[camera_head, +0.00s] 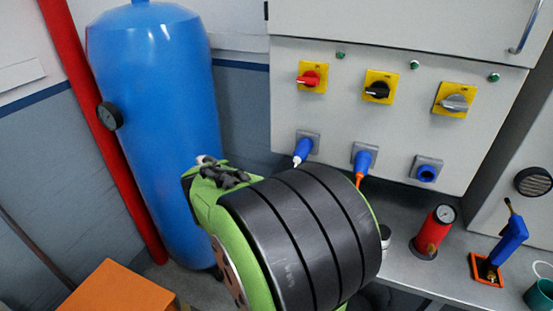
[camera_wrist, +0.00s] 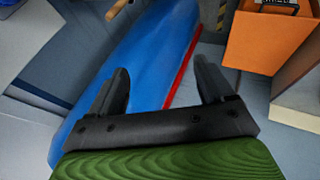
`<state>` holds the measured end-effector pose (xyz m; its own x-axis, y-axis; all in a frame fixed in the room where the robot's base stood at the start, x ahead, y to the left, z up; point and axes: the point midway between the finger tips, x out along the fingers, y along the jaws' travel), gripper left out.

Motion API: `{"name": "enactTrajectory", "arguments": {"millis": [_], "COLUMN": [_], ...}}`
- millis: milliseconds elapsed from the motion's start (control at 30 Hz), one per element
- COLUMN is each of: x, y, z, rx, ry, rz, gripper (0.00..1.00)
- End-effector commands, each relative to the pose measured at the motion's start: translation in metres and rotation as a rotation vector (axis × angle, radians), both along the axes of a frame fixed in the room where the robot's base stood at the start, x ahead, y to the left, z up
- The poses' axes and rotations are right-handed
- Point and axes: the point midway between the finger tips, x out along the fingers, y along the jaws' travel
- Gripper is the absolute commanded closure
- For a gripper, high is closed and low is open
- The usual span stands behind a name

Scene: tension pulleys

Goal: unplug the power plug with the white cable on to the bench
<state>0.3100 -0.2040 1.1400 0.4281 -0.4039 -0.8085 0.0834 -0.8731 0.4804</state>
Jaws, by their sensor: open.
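The power plug with the white cable (camera_head: 302,152) is a blue plug with a white end, seated in the left socket of the grey cabinet in the head view. Its cable is mostly hidden behind my arm. The bench (camera_head: 398,255) is the grey metal surface below the cabinet. My gripper (camera_wrist: 160,78) shows in the wrist view with its two dark fingers wide apart and nothing between them. It points toward the blue tank and the floor, and no plug shows in that view.
A blue plug with an orange cable (camera_head: 363,162) sits in the middle socket; the right socket (camera_head: 427,172) is empty. A blue tank (camera_head: 155,110) and red pipe (camera_head: 90,110) stand at left. A red gauge cylinder (camera_head: 432,232) and blue torch-like tool (camera_head: 508,240) stand on the bench.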

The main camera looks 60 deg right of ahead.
Motion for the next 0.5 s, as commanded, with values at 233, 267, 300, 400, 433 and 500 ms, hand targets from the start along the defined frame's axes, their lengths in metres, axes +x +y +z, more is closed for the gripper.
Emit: {"name": "enactTrajectory", "arguments": {"millis": [233, 267, 300, 400, 433, 500], "x": [-0.008, -0.012, -0.017, -0.031, -0.035, -0.042], "y": [-0.121, -0.136, -0.156, -0.204, -0.217, -0.243], "z": [-0.060, -0.065, -0.070, -0.080, -0.082, -0.082], "rx": [-0.419, -0.478, -0.559, -0.780, -0.844, -0.990], "ry": [0.283, 0.336, 0.409, 0.645, 0.724, 0.915], "rz": [0.067, 0.083, 0.108, 0.196, 0.229, 0.314], "gripper": [0.19, 0.19, 0.19, 0.19, 0.19, 0.19]}}
